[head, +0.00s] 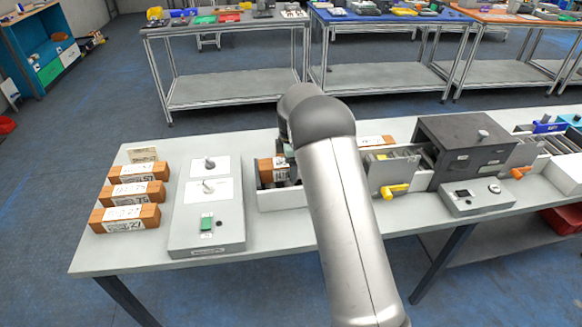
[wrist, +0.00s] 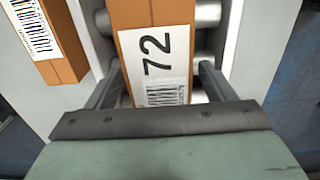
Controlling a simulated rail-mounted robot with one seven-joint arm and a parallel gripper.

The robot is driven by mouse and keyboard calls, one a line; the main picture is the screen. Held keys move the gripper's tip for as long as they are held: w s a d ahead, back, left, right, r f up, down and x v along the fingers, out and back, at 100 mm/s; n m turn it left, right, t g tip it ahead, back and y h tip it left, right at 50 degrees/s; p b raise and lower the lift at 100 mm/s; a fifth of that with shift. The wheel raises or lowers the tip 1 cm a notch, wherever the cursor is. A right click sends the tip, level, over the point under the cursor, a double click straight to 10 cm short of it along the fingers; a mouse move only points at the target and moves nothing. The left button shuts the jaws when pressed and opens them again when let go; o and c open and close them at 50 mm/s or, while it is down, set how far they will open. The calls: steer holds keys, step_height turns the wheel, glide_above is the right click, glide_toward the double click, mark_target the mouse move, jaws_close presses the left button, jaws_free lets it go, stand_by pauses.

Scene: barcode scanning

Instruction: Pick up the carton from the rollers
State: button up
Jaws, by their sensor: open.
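In the wrist view, an orange-brown carton (wrist: 155,20) with a white label reading 72 and a barcode lies on the grey rollers (wrist: 207,14). My gripper (wrist: 160,74) is open, one finger on each side of this carton, with narrow gaps visible between fingers and carton. In the head view, a brown carton (head: 266,172) with a white label shows at the left end of the conveyor, partly hidden by my arm. My gripper is mostly hidden behind the arm there. I cannot tell whether both views show the same carton.
Another carton (wrist: 45,35) lies left in the wrist view. Several labelled cartons (head: 138,192) stand at the table's left. A grey panel (head: 207,232) sits beside them. A dark scanner housing (head: 465,150) and a yellow-handled gate (head: 394,190) stand right of my arm.

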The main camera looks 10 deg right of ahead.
steer(key=c, duration=1.4)
steer(key=shift+r, duration=0.15)
